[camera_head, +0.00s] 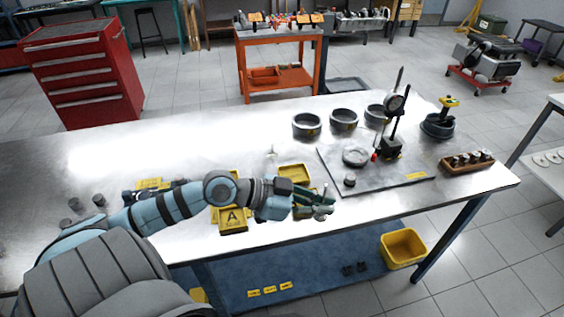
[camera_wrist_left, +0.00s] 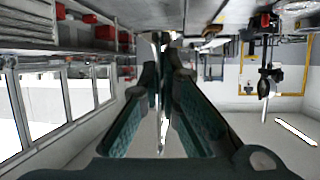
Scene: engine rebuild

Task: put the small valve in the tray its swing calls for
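My left gripper (camera_head: 326,202) is above the front of the steel table, just right of the yellow trays. A slim shiny metal piece, apparently the small valve (camera_head: 322,213), shows at its fingertips. In the left wrist view a thin bright strip, apparently its stem (camera_wrist_left: 163,100), runs between the two fingers. A yellow tray marked A (camera_head: 233,226) sits at the table's front edge. Another yellow tray (camera_head: 295,168) lies behind the gripper, and one is partly hidden beneath it. A dial gauge on a stand (camera_head: 394,103) stands on a dark plate (camera_head: 400,179). My right gripper is out of view.
Several dark rings (camera_head: 306,125) stand behind the plate. A wooden rack (camera_head: 468,168) with metal parts is at the right end. A clear bottle (camera_head: 271,159) stands behind the trays. A yellow bin (camera_head: 403,262) sits below the table. The table's back left is clear.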

